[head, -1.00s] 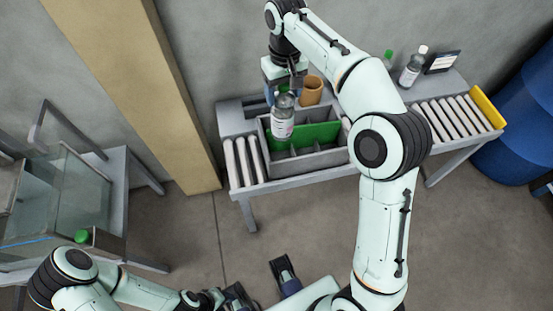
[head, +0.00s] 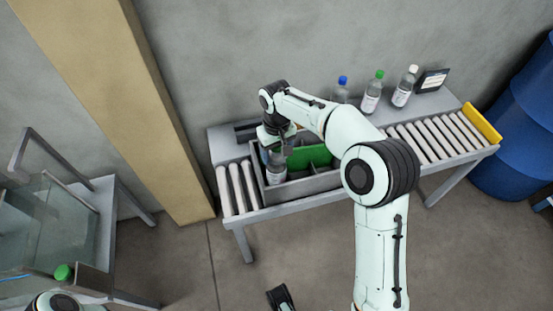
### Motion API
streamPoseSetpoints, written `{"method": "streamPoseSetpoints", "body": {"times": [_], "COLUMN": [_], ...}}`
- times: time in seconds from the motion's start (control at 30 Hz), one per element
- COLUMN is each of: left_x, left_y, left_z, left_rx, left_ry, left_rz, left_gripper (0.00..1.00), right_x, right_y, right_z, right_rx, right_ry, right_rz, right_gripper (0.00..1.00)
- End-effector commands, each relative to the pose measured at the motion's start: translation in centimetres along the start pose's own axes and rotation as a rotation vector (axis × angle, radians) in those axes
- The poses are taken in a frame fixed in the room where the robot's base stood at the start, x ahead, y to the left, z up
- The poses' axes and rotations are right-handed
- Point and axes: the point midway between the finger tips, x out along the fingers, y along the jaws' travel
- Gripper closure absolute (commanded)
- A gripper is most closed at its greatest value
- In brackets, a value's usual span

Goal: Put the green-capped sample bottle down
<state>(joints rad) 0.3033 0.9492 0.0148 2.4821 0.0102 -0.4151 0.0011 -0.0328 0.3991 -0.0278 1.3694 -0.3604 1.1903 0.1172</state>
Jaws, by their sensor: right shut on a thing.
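My right gripper (head: 274,146) points down over the left end of the grey divided crate (head: 318,184), shut on a clear bottle with a white label (head: 276,174). The bottle is upright and low in the crate's left part; whether it touches the floor of the crate is hidden. Its cap is hidden by the gripper, so I cannot see the cap's colour. Another bottle, with a green cap (head: 372,93), stands on the back ledge between a blue-capped bottle (head: 342,90) and a white-capped bottle (head: 404,87).
The crate has a green panel (head: 310,156) inside and stands on a roller conveyor (head: 430,143) with a yellow end stop (head: 482,122). A small screen (head: 432,80) stands behind. Blue drums (head: 515,140) are at right. A glass-sided stand with a green-topped item (head: 64,272) is at left.

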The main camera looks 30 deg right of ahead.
Motion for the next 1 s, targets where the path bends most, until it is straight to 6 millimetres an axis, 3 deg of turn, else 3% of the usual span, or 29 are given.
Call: {"method": "streamPoseSetpoints", "body": {"times": [0.23,0.63,0.67,0.73,1.0], "left_x": [0.5,0.6,0.6,0.6,0.6], "left_y": [-0.1,-0.1,-0.1,-0.1,-0.1], "left_z": [-0.3,-0.4,-0.4,-0.4,-0.4], "left_rx": [0.001,0.001,0.001,0.001,0.001], "left_ry": [0.008,0.01,0.011,0.011,0.01], "left_rz": [0.002,0.002,0.003,0.003,0.002], "left_gripper": [0.57,0.57,0.57,0.57,0.57], "right_x": [3.5,4.0,4.2,4.1,4.1], "right_y": [0.0,0.0,0.0,0.0,0.0], "right_z": [0.0,0.0,0.0,0.0,0.0], "right_rx": [0.0,0.0,0.0,0.0,0.0], "right_ry": [-0.001,0.001,-0.002,-0.001,-0.001], "right_rz": [0.0,0.0,0.0,0.0,0.0], "right_gripper": [1.0,1.0,0.3,0.07,0.07]}}
